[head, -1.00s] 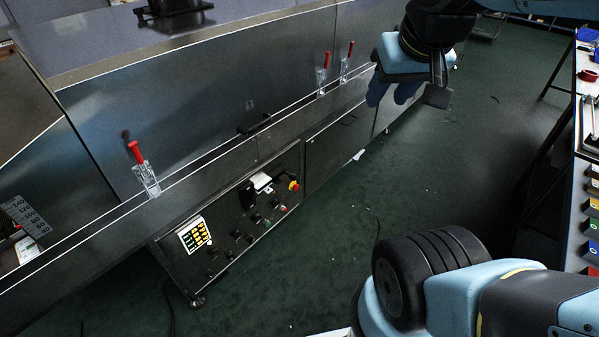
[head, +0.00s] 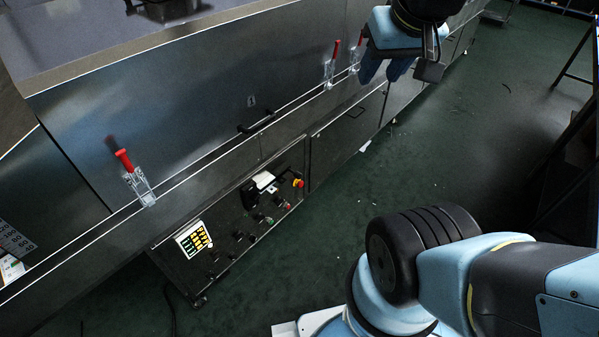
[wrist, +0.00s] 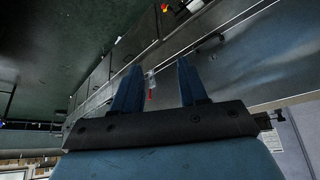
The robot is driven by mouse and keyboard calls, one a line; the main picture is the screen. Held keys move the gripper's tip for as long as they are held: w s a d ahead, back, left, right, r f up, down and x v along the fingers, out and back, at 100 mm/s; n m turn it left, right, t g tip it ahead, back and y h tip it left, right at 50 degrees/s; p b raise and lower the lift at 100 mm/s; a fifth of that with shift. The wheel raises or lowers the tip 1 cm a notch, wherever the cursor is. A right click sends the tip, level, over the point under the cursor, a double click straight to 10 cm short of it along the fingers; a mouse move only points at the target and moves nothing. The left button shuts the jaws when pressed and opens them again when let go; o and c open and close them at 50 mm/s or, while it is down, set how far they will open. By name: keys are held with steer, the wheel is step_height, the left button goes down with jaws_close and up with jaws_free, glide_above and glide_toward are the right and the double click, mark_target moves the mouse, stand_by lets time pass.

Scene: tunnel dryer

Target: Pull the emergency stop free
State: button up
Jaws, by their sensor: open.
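The emergency stop is a red knob on a yellow base (head: 298,183). It sits at the upper right end of the dark control panel low on the dryer's front in the head view. In the wrist view a small red and yellow spot, apparently the same emergency stop (wrist: 165,7), shows at the top edge. My gripper (head: 378,76) is at the upper right of the head view, well away from the stop. Its two blue fingers (wrist: 156,75) are apart with nothing held between them. Nothing hides the stop in the head view.
The control panel (head: 225,255) also carries several dark knobs and a yellow-marked keypad (head: 193,240). Red-handled clamps stand along the dryer ledge, one at left (head: 124,160) and two near my gripper (head: 335,50). Green floor (head: 340,215) in front of the panel is mostly clear.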

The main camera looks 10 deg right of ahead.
steer(key=o, duration=0.3)
steer(key=shift+w, duration=0.3)
steer(key=shift+o, duration=0.8)
steer(key=w+d+t+h, duration=0.1)
steer(key=w+d, duration=0.2)
steer(key=w, duration=1.1)
steer(key=shift+w, duration=0.4)
steer(key=w+d+f+n+t, duration=0.1)
steer(key=w+d+f, duration=0.1)
steer(key=w+f, duration=0.5)
steer(key=w+d+f+n+t, duration=0.1)
steer(key=w+d+f, duration=0.1)
steer(key=w, duration=0.8)
steer(key=w+d+f, duration=0.2)
steer(key=w+f, duration=0.3)
steer(key=w, duration=0.4)
steer(key=w+d+f+n+t, duration=0.1)
steer(key=w+d+f, duration=0.1)
steer(key=w+f, duration=0.6)
steer(key=n+t+y, duration=0.1)
steer(key=n+y, duration=0.3)
steer(key=y, duration=0.5)
glide_toward(300, 184)
steer(key=d+f+x, duration=0.1)
steer(key=x, duration=0.8)
steer(key=shift+w, duration=0.3)
